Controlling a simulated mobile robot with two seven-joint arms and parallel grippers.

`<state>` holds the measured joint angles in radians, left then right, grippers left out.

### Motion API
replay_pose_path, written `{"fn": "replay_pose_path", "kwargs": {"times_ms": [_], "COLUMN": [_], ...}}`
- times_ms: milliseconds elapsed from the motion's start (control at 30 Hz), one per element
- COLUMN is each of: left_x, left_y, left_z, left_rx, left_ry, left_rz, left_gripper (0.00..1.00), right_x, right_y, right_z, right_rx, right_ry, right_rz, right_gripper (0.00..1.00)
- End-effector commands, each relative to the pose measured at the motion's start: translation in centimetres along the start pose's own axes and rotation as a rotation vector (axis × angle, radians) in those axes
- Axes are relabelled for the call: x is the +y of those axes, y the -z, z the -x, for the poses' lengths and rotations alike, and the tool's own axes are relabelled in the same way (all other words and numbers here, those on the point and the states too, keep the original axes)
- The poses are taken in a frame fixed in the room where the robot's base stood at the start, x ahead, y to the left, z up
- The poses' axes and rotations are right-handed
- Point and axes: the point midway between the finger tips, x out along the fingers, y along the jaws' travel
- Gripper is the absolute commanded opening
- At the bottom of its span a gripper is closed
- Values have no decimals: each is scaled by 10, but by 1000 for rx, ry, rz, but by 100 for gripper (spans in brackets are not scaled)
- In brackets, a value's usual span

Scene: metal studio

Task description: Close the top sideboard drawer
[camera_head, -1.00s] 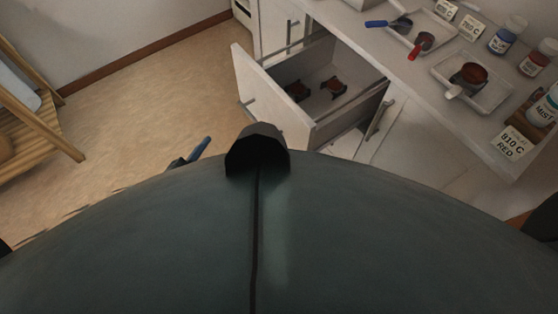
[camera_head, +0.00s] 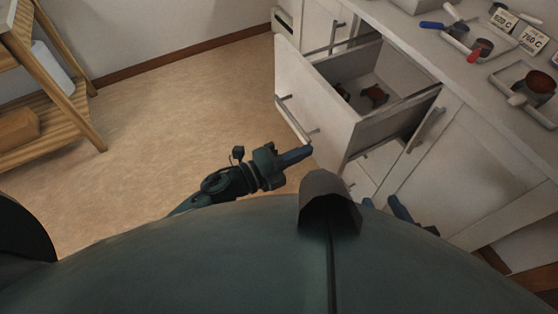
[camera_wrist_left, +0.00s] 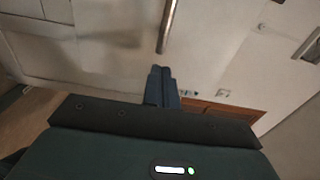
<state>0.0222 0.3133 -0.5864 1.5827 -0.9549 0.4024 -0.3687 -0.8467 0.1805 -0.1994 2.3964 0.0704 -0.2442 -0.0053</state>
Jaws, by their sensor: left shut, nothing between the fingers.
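The top sideboard drawer (camera_head: 318,112) is pulled well out in the head view, with its white front facing the lower left. Its metal bar handle (camera_head: 297,118) runs along that front. My left gripper (camera_head: 307,151) is shut and empty, close to the lower right end of the handle; contact cannot be made out. In the left wrist view its fingers (camera_wrist_left: 161,84) are together, pointing at a white panel just below a metal bar (camera_wrist_left: 168,26). My right gripper (camera_head: 402,211) shows only in part behind my body, and its jaws are unclear.
Dark reddish items (camera_head: 375,95) lie inside the drawer. The sideboard top (camera_head: 440,68) carries trays, cups and label cards. A wooden rack (camera_head: 84,117) stands at the left. The floor (camera_head: 185,110) between rack and drawer is clear.

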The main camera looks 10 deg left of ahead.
Motion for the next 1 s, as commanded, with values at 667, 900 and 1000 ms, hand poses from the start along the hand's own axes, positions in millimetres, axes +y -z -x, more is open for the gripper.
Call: {"fn": "replay_pose_path", "kwargs": {"times_ms": [667, 900, 1000], "left_x": [0, 0, 0], "left_y": [0, 0, 0], "left_z": [-44, -48, -56], "left_rx": [-1, 0, 1], "left_ry": [-1, 1, 2], "left_rz": [1, 0, 0], "left_gripper": [0, 0, 0], "right_x": [1, 1, 1], "right_y": [2, -1, -3], "right_z": [1, 2, 2], "right_rx": [11, 4, 2], "right_ry": [-3, -3, -2], "right_rz": [4, 3, 5], "right_gripper": [36, 36, 36]}}
